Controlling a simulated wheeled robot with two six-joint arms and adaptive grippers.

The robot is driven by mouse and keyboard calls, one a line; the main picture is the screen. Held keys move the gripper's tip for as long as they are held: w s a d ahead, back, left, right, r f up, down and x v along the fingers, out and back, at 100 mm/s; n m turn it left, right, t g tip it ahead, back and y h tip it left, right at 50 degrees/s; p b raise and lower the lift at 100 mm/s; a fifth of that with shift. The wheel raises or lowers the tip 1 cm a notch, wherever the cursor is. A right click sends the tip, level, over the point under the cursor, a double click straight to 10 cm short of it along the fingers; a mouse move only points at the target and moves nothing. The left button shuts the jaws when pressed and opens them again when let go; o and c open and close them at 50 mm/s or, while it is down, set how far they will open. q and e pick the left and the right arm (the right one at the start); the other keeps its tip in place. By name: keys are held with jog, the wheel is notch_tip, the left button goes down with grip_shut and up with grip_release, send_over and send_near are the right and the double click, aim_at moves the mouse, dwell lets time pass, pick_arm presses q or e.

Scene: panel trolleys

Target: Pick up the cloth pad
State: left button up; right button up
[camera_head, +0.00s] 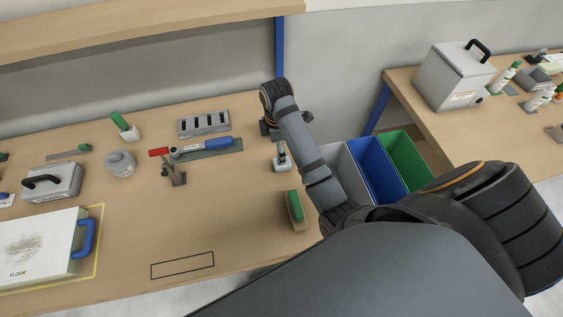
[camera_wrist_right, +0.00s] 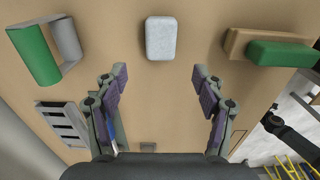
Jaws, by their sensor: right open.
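The cloth pad (camera_wrist_right: 161,38), a pale grey block with rounded corners, lies flat on the wooden bench (camera_wrist_right: 165,100) in the right wrist view. My right gripper (camera_wrist_right: 158,82) is open, one finger on each side of the picture's middle. The pad shows beyond the fingertips, in line with the gap between them and apart from both; nothing is between the fingers. In the head view my right arm reaches over the bench and partly hides the gripper; I cannot clearly make out the pad there. My left gripper is not in view.
A slotted grey block (camera_head: 204,123) and a blue-handled trowel (camera_head: 205,149) lie left of my arm. Blue (camera_head: 377,168) and green (camera_head: 408,160) bins stand beyond the edge. The bench's front middle is mostly clear.

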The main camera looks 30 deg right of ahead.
notch_tip(320, 180, down, 2)
jog(key=shift+f+b, duration=0.25)
jog(key=shift+b, duration=0.25)
jog(key=f+b, duration=0.2)
jog(key=f, duration=0.1)
jog(key=d+f+b, duration=0.1)
jog(key=b, duration=0.1)
jog(key=shift+s+f, duration=0.25)
jog(key=shift+f, duration=0.35)
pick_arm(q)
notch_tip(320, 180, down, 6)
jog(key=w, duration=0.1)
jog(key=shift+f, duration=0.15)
pick_arm(e)
jog(key=shift+w+r, duration=0.1)
jog(key=shift+r, duration=0.05)
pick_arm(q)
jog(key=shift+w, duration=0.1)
pick_arm(e)
jog(key=c, duration=1.1)
